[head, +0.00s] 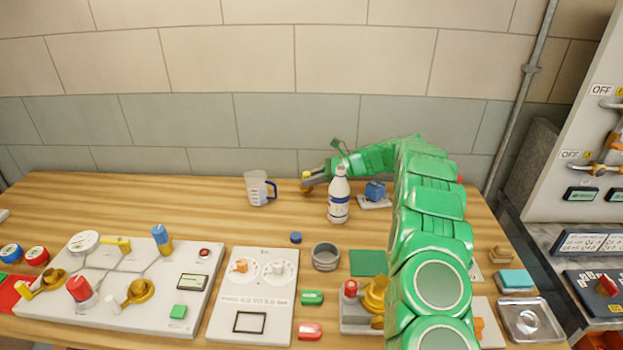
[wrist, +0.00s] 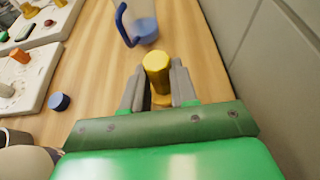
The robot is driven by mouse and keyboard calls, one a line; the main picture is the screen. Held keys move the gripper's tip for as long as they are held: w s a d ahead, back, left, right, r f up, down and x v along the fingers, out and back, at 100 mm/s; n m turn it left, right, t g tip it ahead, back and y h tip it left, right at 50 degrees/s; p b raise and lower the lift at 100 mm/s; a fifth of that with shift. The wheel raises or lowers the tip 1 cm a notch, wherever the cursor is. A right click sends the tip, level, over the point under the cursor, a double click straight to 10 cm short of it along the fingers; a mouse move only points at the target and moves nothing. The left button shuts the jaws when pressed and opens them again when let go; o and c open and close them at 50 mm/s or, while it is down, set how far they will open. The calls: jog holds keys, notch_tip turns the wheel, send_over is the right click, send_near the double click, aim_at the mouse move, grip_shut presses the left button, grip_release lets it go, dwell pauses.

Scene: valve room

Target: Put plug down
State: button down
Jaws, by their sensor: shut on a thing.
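The yellow plug (wrist: 157,65) is upright between the fingers of my gripper (wrist: 158,88) in the wrist view. The gripper is shut on it, and the fingers hide part of its lower body. In the head view the plug's yellow top (head: 306,174) shows small at the tip of my gripper (head: 309,183), at the back of the wooden table (head: 200,205). I cannot tell whether the plug touches the table.
A measuring jug (head: 256,189) with a blue handle stands left of the gripper. A white bottle (head: 338,198) stands close in front of my arm. A blue cap (head: 295,237) and a grey cup (head: 325,257) lie nearer. The back left of the table is clear.

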jog(key=shift+f, duration=0.1)
jog(key=c, duration=0.9)
grip_release()
jog(key=v, duration=1.2)
jog(key=shift+r, duration=0.2)
